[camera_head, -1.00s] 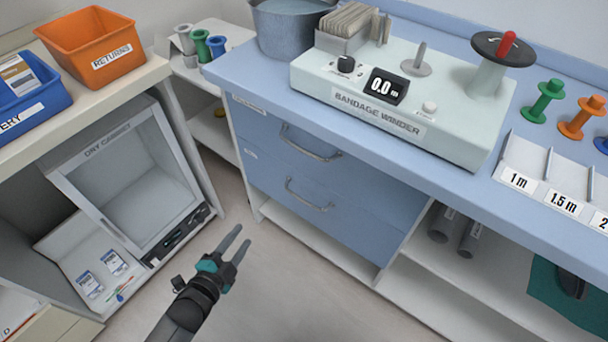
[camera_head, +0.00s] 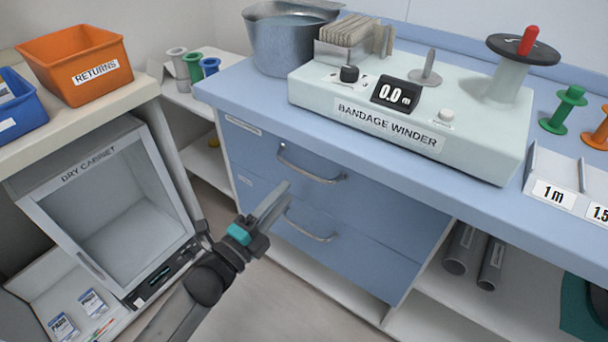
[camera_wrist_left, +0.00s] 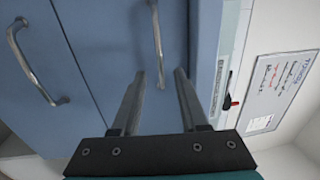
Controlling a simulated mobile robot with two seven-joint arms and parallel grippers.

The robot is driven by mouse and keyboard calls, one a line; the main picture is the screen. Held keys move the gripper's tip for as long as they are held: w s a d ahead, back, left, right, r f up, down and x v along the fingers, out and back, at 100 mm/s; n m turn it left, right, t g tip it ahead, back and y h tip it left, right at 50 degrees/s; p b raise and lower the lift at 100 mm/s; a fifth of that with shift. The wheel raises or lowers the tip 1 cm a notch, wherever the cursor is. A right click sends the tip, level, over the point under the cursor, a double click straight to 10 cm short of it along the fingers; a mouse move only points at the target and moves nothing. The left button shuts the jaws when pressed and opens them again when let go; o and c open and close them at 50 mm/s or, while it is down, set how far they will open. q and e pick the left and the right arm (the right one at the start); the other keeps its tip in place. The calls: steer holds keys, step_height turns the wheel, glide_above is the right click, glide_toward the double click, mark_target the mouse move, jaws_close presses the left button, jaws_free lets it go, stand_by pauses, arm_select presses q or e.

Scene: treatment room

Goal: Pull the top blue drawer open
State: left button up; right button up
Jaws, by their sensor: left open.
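The top blue drawer (camera_head: 380,208) is shut, flush in the blue cabinet under the worktop. Its curved metal handle (camera_head: 312,172) also shows in the left wrist view (camera_wrist_left: 157,42), ahead of the fingertips and roughly in line with the gap between them. The lower blue drawer's handle (camera_head: 310,229) is at the left in the wrist view (camera_wrist_left: 32,68). My left gripper (camera_head: 282,198) is open and empty, in front of the drawers. In the head view its fingertips overlap the drawer fronts below the top handle. I see no contact with the handle. My right gripper is out of view.
The worktop (camera_head: 240,88) overhangs the drawers and carries the bandage winder (camera_head: 400,115) and a metal pot (camera_head: 290,40). An open-fronted dry cabinet (camera_head: 115,215) stands at the left, close to my left arm. The floor (camera_head: 310,305) before the drawers is clear.

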mark_target(304, 171)
arm_select(q)
steer(key=shift+b+x, duration=0.95)
steer(key=shift+x, duration=3.1)
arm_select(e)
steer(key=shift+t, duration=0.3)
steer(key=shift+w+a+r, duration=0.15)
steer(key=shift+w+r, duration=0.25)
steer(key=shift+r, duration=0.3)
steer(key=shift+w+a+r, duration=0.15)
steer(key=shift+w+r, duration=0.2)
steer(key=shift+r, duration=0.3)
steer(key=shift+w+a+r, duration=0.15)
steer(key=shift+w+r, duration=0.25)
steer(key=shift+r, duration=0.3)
arm_select(q)
jaws_close()
